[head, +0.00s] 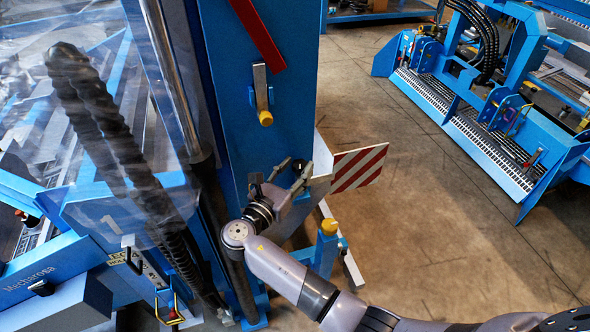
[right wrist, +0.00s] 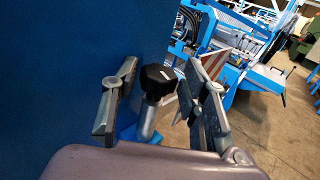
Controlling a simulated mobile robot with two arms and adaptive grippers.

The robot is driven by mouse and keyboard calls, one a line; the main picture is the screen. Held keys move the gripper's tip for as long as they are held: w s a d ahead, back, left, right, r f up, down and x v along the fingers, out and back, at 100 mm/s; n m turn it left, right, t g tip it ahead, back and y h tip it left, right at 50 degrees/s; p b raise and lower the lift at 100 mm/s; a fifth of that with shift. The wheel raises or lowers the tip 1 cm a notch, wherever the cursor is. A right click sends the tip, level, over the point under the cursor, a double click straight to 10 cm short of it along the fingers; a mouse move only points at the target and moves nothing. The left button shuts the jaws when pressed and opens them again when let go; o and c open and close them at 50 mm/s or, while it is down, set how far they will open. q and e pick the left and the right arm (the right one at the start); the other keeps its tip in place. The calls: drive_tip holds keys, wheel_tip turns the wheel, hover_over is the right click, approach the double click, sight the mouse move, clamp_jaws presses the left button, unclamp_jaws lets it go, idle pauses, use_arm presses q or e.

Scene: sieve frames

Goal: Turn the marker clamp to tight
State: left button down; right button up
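The marker clamp shows as a black knob (right wrist: 158,80) with a white mark on top, on a short metal stem. It stands upright between the fingers of my right gripper (right wrist: 160,98), which is open with a gap on both sides. In the head view the dark knob (head: 298,165) is small and partly hidden by my right gripper (head: 291,174), beside the blue post. The red-and-white striped marker board (head: 358,167) sticks out to the right of the post, and part of it shows behind the right finger in the right wrist view (right wrist: 213,64). My left gripper is not in view.
The blue post (head: 228,60) carries a metal lever with a yellow end (head: 266,118) and a red bar (head: 257,32). Another yellow knob (head: 329,227) sits below the gripper. Clear plastic and hoses fill the left. Open floor (head: 440,240) lies to the right.

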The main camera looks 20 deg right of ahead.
drive_tip(key=shift+o, duration=1.2)
drive_tip(key=shift+s, duration=0.1)
drive_tip(key=v, duration=0.8)
